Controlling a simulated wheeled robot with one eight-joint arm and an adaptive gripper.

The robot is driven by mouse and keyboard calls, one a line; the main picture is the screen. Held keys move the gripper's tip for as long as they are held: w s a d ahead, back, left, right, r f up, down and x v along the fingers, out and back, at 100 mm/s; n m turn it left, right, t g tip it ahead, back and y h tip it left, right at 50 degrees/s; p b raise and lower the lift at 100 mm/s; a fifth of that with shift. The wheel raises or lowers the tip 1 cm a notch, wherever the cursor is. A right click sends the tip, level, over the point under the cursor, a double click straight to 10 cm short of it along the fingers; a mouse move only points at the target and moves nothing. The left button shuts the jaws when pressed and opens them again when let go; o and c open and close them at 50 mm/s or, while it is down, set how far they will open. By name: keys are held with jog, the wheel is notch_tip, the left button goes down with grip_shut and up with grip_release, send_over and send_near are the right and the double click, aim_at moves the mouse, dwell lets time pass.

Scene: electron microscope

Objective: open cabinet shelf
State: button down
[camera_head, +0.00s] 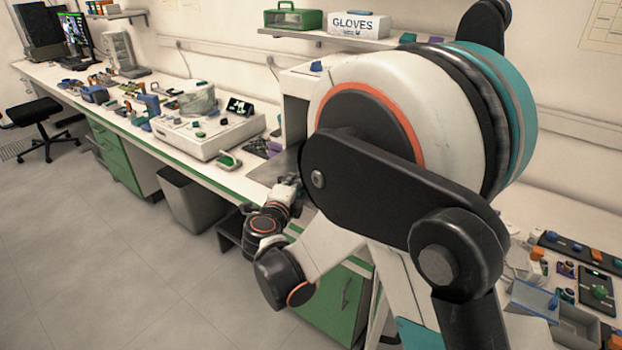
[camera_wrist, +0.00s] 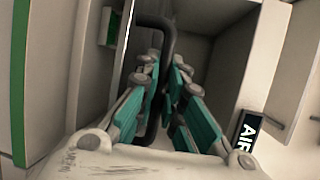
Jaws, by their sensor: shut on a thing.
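My gripper (camera_wrist: 165,78) is shut on a dark, bent bar handle (camera_wrist: 157,22) in the wrist view, with its teal finger pads on either side of the bar. Pale cabinet walls (camera_wrist: 222,65) form an inner corner behind the fingers, so the space there looks open to view. In the head view a white box-like cabinet (camera_head: 295,112) stands on the counter, mostly hidden behind my arm. My gripper (camera_head: 287,187) shows small there, low in front of the cabinet at the counter's edge. The handle cannot be made out in the head view.
The long white counter (camera_head: 262,172) holds a white instrument (camera_head: 207,132) and several small tools. A wall shelf (camera_head: 335,38) carries a green case and a gloves box. A grey bin (camera_head: 190,200) and a black stool (camera_head: 40,112) stand below.

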jog(key=shift+s+a, duration=0.45)
jog(key=shift+s, duration=0.2)
jog(key=shift+s+a, duration=0.4)
jog(key=shift+s, duration=0.25)
jog(key=c, duration=2)
grip_release()
jog(key=v, duration=1.2)
